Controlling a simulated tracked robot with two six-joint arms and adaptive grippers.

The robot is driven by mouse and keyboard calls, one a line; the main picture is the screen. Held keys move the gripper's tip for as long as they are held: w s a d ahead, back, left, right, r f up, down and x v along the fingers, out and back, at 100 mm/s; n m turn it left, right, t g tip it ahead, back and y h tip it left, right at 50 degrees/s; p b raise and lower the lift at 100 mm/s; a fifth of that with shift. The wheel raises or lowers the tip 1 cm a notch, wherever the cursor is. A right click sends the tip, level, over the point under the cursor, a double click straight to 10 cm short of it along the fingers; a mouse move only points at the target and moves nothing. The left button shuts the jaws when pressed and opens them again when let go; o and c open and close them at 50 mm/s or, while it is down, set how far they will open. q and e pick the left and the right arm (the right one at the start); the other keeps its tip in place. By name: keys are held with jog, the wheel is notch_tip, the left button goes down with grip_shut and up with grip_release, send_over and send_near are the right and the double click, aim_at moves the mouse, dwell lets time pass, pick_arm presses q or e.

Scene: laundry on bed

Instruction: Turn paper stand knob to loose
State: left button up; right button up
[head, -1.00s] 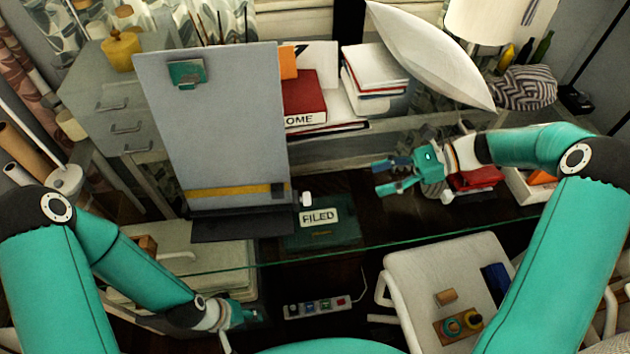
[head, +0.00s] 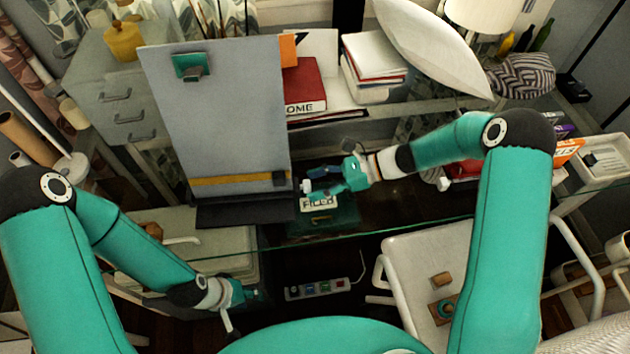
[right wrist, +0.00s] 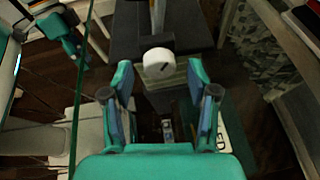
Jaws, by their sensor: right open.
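The paper stand (head: 225,120) is a tall grey board with a green clip at its top and a yellow strip (head: 230,180) near its foot. Its white knob (head: 306,186) sticks out at the lower right edge. In the right wrist view the round white knob (right wrist: 158,63) carries a dark line and lies ahead, between and just beyond the fingertips. My right gripper (head: 325,181) is open around the near side of the knob, with no visible grip on it; its fingers also show in the right wrist view (right wrist: 158,80). My left gripper (head: 252,296) is low at the left; its fingers are too small to judge.
A green box labelled FILED (head: 345,221) lies right below the knob. A red book (head: 305,88) and a white book stack (head: 372,65) stand behind. A glass edge runs across the front, with a white chair (head: 420,265) before it.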

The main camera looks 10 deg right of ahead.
jog(key=shift+a+f, duration=0.2)
jog(key=shift+a, duration=0.25)
